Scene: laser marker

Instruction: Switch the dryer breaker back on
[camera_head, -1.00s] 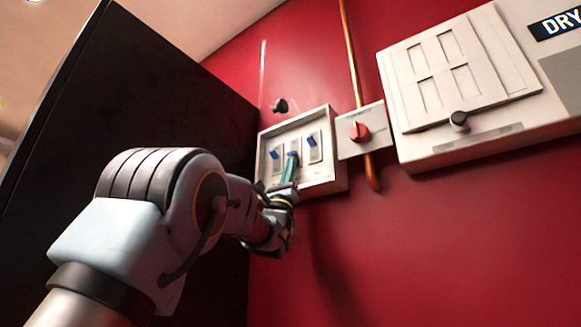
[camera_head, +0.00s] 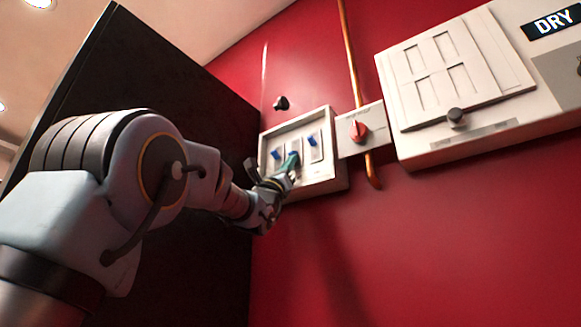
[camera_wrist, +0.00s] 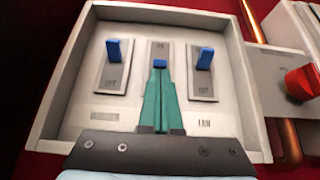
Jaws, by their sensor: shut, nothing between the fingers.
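The breaker box (camera_head: 335,183) is a shallow pale tray on the red wall with three blue-levered switches. The left lever (camera_wrist: 113,50) and right lever (camera_wrist: 204,57) stand toward the upper part of their plates. The middle lever (camera_wrist: 160,63) shows as a small blue block right at my fingertips, with lettering above it. My gripper (camera_wrist: 160,72) has its teal fingers shut together over the lower part of the middle switch; the tips look to be at the lever, but contact is unclear. The fingers hide that plate's lower part. In the head view my gripper (camera_head: 293,160) covers the middle switch.
A red rotary knob (camera_head: 358,131) sits on a small box right of the breakers, by a copper pipe (camera_head: 350,55). A pale machine (camera_head: 470,75) labelled "DRY" is further right. A dark panel (camera_head: 160,85) stands left. A black knob (camera_head: 281,103) is above the box.

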